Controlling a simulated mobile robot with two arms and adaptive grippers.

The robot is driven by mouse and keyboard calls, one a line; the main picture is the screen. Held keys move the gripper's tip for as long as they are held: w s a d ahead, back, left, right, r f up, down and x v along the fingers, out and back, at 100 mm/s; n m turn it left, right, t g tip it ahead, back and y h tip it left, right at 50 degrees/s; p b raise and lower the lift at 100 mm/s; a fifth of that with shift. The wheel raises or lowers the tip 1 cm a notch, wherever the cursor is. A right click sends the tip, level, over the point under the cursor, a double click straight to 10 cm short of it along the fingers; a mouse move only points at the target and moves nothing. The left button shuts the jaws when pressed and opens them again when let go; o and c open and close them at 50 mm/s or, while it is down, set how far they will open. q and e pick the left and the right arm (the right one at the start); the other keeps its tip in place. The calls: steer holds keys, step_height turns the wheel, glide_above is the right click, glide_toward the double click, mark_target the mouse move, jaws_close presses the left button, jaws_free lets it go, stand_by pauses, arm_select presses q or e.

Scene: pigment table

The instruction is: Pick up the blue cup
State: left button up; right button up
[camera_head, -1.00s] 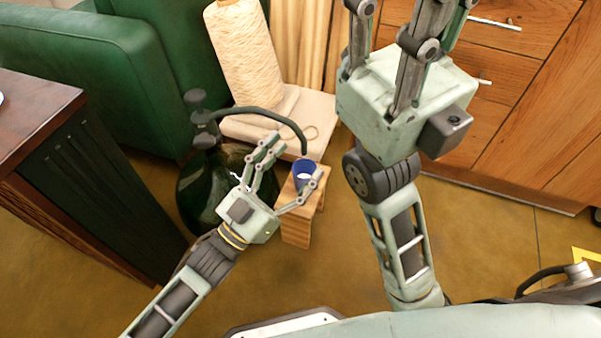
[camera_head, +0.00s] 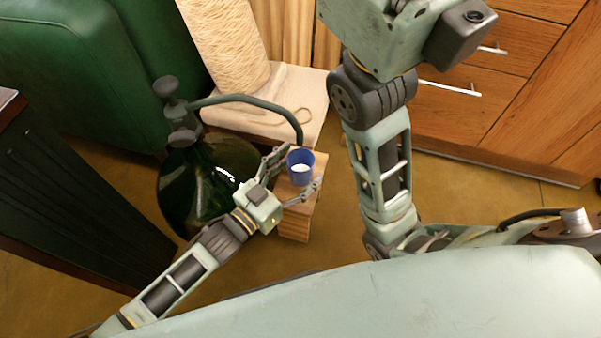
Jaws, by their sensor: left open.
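The blue cup (camera_head: 301,167) stands upright on a small wooden stool (camera_head: 296,226), with something white inside it. My left gripper (camera_head: 300,172) is open, with one finger on the far left side of the cup and the other at its near right side. The cup is between the fingertips; I cannot tell whether they touch it. My right arm comes in at the upper middle, and its gripper fingers are out of the frame.
A dark green glass bottle (camera_head: 205,190) with a curved tube (camera_head: 245,99) stands left of the stool. A large spool of cream yarn (camera_head: 225,45) sits on a pale block (camera_head: 265,105) behind. A dark cabinet (camera_head: 75,200) is at left, wooden drawers (camera_head: 520,75) at right.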

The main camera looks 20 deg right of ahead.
arm_select(q)
steer(key=shift+w+d, duration=0.25)
steer(key=shift+d, duration=0.1)
steer(key=c, duration=1.4)
steer(key=shift+o, duration=0.2)
steer(key=shift+r, duration=0.25)
